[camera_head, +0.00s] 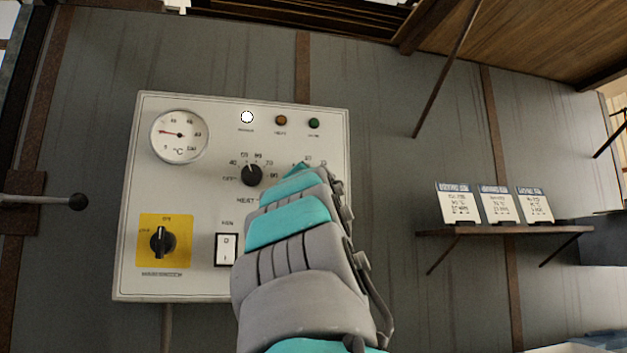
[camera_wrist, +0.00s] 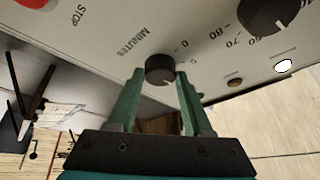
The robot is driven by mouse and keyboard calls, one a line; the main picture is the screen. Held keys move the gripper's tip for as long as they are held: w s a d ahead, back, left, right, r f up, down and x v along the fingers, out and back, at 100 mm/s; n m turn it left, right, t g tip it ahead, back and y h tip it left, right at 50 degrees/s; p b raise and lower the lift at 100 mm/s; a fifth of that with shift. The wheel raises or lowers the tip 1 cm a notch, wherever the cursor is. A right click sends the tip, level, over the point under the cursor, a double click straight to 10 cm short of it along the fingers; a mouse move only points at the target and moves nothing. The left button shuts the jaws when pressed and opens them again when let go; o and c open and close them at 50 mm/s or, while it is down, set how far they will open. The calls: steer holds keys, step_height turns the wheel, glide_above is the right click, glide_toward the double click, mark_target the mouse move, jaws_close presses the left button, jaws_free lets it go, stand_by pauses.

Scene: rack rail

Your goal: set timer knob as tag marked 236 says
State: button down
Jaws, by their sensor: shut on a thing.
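The timer knob (camera_wrist: 160,68) is a small dark round knob by the "MINUTES" lettering in the wrist view. My gripper (camera_wrist: 160,75) has its two green fingers on either side of it, shut on it. Which way the knob points is too small to tell. In the head view my arm hides the knob, and only the tip of my gripper (camera_head: 301,168) shows against the panel. Three tags, a left tag (camera_head: 458,204), a middle tag (camera_head: 495,205) and a right tag (camera_head: 535,206), stand on a wall shelf; their print is too small to read.
The white control panel (camera_head: 200,278) carries a temperature gauge (camera_head: 179,136), a heat knob (camera_head: 252,175), a main switch (camera_head: 162,242) on yellow and a rocker switch (camera_head: 226,249). A red stop button (camera_wrist: 30,3) lies near the timer knob. The shelf (camera_head: 500,231) is to the right.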

steer(key=shift+c, duration=1.6)
jaws_free()
steer(key=shift+a, duration=0.1)
steer(key=b+v, duration=0.6)
steer(key=v, duration=0.2)
steer(key=shift+a+r, duration=0.1)
